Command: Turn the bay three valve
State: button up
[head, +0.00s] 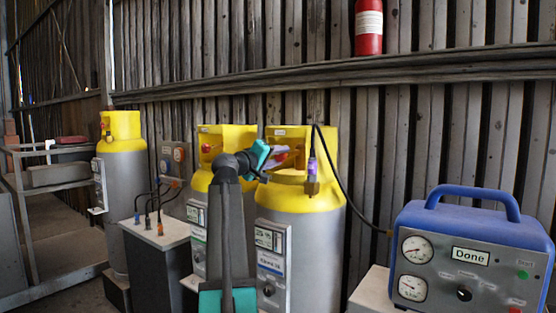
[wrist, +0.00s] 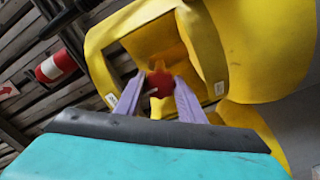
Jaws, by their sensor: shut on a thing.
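A red valve knob (wrist: 159,85) sits inside the opening of a yellow cylinder collar (wrist: 232,45). My gripper (wrist: 157,82) has its two pale purple fingers on either side of the knob, shut on it. In the head view, my gripper (head: 278,157) reaches into the collar of the right-hand grey cylinder (head: 318,235) of the middle pair. My arm hides part of that cylinder and its neighbour. The left cylinder of the pair (head: 203,185) has a small red knob (head: 206,148) in its collar. I cannot read which bay number each has.
A blue machine (head: 470,235) with two gauges and a "Done" display (head: 470,256) stands at right. Another cylinder (head: 122,205) and a metal rack stand left. A fire extinguisher (head: 368,28) hangs on the wall.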

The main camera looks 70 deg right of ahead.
jog(key=shift+w+r, duration=0.1)
jog(key=o, duration=1)
jog(key=shift+d, duration=0.1)
jog(key=shift+o, duration=0.2)
jog(key=shift+a, duration=0.2)
jog(key=v, duration=1.3)
jog(key=shift+a, duration=0.25)
jog(key=shift+w, duration=0.15)
